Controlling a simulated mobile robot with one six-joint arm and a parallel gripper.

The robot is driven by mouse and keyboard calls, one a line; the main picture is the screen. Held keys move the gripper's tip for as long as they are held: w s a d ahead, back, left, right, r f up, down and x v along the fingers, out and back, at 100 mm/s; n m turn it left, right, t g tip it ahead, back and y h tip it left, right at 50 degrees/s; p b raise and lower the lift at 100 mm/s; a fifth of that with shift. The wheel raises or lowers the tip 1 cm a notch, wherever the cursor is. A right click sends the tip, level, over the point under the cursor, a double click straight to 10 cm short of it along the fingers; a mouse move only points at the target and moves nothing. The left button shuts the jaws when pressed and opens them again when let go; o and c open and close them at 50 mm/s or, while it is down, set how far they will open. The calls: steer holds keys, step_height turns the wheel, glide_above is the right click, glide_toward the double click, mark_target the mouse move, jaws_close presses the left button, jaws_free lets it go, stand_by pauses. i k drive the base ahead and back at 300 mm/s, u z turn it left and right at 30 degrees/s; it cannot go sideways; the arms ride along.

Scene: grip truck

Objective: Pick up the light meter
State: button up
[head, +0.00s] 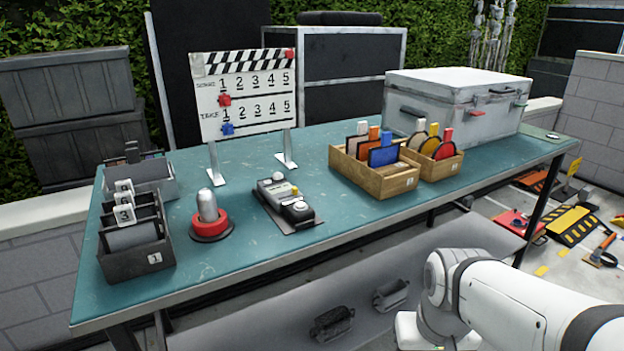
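What looks like the light meter (281,193) lies on a flat dark plate on the teal table (340,217), near the front edge and left of centre. It is a grey and black device with a small display, a pale knob at its far end and a white dome at its near end. Whether it is one piece or two parts side by side, I cannot tell. My white arm shows at the bottom right, apart from the table items. My gripper is not in view.
A red-based silver dome (208,210) stands left of the meter. A dark numbered box (135,255) is farther left. A clapperboard (244,95) on metal legs stands behind. Wooden boxes (375,174) and a grey case (455,105) are right. Bare tabletop lies between meter and wooden boxes.

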mark_target(279, 195)
steer(key=i, duration=0.85)
steer(key=u, duration=0.05)
